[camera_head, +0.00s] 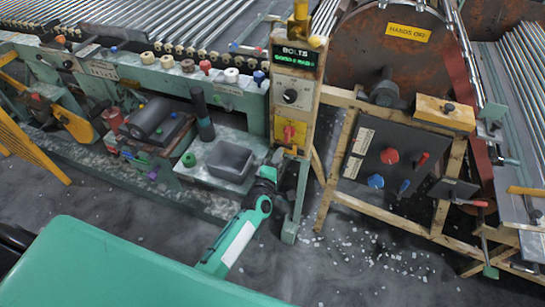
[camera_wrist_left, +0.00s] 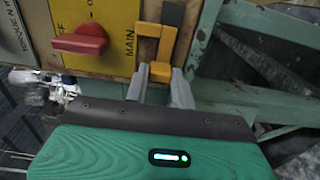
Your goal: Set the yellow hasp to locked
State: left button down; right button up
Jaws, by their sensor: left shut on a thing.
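The yellow hasp (camera_wrist_left: 153,47) shows in the left wrist view, beside the yellow MAIN plate. Its upper part lies against a dark grey upright piece (camera_wrist_left: 172,14), and its lower end reaches down between my fingers. My left gripper (camera_wrist_left: 162,78) is shut on that lower end, one grey finger on each side. In the head view my left gripper (camera_head: 287,156) is at the foot of the wooden control post, where it hides most of the hasp. My right gripper is in neither view.
A red rotary knob (camera_wrist_left: 81,40) sits on the yellow plate (camera_wrist_left: 118,20), left of the hasp. A green metal frame (camera_wrist_left: 230,98) stands close on the right. In the head view, a dark panel (camera_head: 385,165) with knobs stands further right.

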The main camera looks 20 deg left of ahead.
pick_arm(q)
jog(key=shift+d, duration=0.4)
jog(key=c, duration=1.2)
grip_release()
jog(key=shift+o, duration=0.2)
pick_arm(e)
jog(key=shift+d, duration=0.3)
pick_arm(q)
jog(key=shift+s, duration=0.15)
jog(key=s+b, duration=0.1)
jog(key=s, duration=1.2)
jog(key=shift+s+a, duration=0.2)
jog(key=shift+s, duration=0.1)
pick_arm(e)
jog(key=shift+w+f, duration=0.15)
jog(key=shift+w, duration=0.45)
pick_arm(q)
jog(key=shift+f, duration=0.1)
